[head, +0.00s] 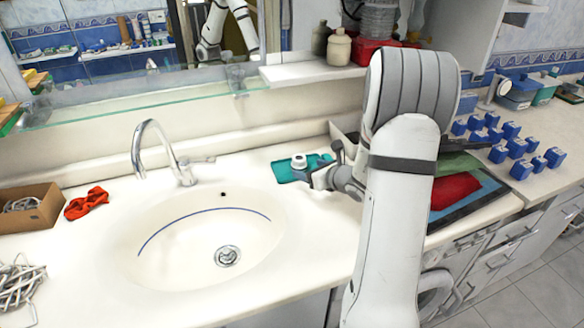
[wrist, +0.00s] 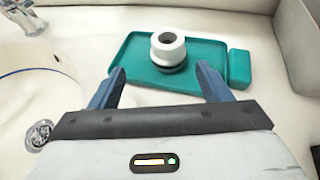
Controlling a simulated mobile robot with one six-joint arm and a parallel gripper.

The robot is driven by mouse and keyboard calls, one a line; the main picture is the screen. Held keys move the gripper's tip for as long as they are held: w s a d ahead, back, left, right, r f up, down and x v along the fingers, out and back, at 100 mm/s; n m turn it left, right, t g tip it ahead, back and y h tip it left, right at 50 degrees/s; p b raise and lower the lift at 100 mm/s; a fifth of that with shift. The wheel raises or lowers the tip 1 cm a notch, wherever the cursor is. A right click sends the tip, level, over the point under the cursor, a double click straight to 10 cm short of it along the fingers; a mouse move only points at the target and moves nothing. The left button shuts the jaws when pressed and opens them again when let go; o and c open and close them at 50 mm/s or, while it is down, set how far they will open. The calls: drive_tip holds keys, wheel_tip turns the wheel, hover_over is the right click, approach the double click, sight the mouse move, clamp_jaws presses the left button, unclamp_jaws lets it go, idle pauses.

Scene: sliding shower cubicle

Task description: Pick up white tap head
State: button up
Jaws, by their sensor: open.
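The white tap head (wrist: 168,48) stands upright on a teal tray (wrist: 210,78) in the wrist view. It is a short white ring-shaped piece with a dark hole in its top and a dark base. In the head view the tap head (head: 299,161) sits on the same tray (head: 282,172), right of the sink. My gripper (wrist: 160,80) is open and empty. Its two blue fingers reach over the tray's near edge, one on each side of the tap head's line, with the tap head beyond the fingertips. My gripper (head: 316,172) also shows in the head view, just right of the tap head.
A chrome faucet (head: 160,150) and the sink basin (head: 185,245) lie to the left. A glass shelf (head: 140,95) runs above the counter. A small teal block (wrist: 239,69) adjoins the tray's right side. Several blue blocks (head: 520,168) stand on the right counter.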

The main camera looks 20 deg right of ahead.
sight(304, 166)
drive_tip(key=x, duration=0.2)
drive_tip(key=p+x, duration=0.1)
drive_tip(key=x, duration=0.2)
drive_tip(key=d+x, duration=0.1)
drive_tip(key=x, duration=0.1)
drive_tip(key=shift+w+f+p, duration=0.3)
drive_tip(key=shift+p, duration=0.1)
drive_tip(key=c, duration=1.1)
wheel_tip(304, 166, up, 10)
drive_tip(key=shift+r+b, duration=0.1)
drive_tip(key=shift+b, duration=0.2)
